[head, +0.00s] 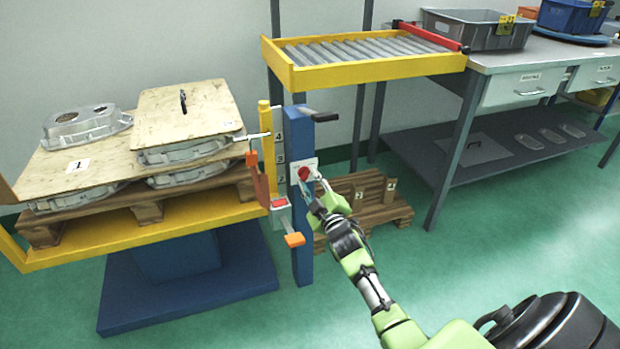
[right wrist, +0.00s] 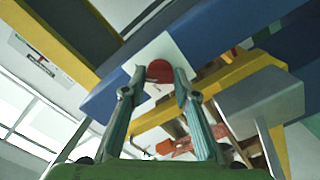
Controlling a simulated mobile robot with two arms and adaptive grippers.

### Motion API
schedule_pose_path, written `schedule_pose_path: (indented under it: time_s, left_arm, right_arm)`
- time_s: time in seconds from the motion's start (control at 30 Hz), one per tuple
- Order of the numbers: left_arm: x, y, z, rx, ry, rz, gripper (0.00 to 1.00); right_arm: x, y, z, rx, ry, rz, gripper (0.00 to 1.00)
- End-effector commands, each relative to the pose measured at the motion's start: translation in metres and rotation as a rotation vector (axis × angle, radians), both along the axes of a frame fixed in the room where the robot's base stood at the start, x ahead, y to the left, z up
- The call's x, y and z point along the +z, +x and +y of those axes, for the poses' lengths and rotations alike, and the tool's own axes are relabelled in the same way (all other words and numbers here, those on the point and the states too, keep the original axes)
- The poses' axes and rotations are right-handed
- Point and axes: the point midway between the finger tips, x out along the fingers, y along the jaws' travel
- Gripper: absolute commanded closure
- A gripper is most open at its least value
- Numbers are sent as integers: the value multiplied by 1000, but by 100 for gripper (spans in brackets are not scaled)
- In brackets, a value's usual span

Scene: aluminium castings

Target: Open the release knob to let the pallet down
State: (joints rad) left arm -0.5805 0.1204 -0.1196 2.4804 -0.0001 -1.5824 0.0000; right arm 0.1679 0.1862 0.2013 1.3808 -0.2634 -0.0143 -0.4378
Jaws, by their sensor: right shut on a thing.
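The red release knob (head: 304,173) sits on a white plate on the blue post (head: 301,240), right of the lift. My right gripper (head: 315,184) is at the knob, shut on it. In the right wrist view the knob (right wrist: 160,71) shows between the two fingertips (right wrist: 159,80). The wooden pallet (head: 147,211) rests on the yellow lift platform (head: 160,238), above a blue base. It carries plywood sheets and several aluminium castings (head: 87,124). A numbered scale (head: 280,150) stands beside the post. My left gripper is out of view.
A black lever (head: 320,116) sticks out at the post's top. A yellow-edged roller conveyor (head: 365,72) is behind, above low wooden pallets (head: 372,200). A workbench (head: 535,58) with bins is at right. Green floor is open in front.

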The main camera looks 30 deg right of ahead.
Motion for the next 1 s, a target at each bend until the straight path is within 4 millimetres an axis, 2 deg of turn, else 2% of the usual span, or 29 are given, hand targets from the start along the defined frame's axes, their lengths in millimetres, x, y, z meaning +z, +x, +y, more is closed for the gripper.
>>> schedule_pose_path:
  time_s: [0.3,0.7,0.73,0.8,1.0]
  left_arm:
    - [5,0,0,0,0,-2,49]
    - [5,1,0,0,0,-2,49]
    - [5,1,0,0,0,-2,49]
    - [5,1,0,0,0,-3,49]
    - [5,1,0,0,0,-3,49]
  right_arm:
    - [-2,0,1,0,74,-13,94]
    - [-3,0,1,0,80,-15,94]
    - [-3,0,1,0,80,-15,70]
    - [-3,0,1,0,79,-15,56]
    - [-1,0,0,-1,76,-16,56]
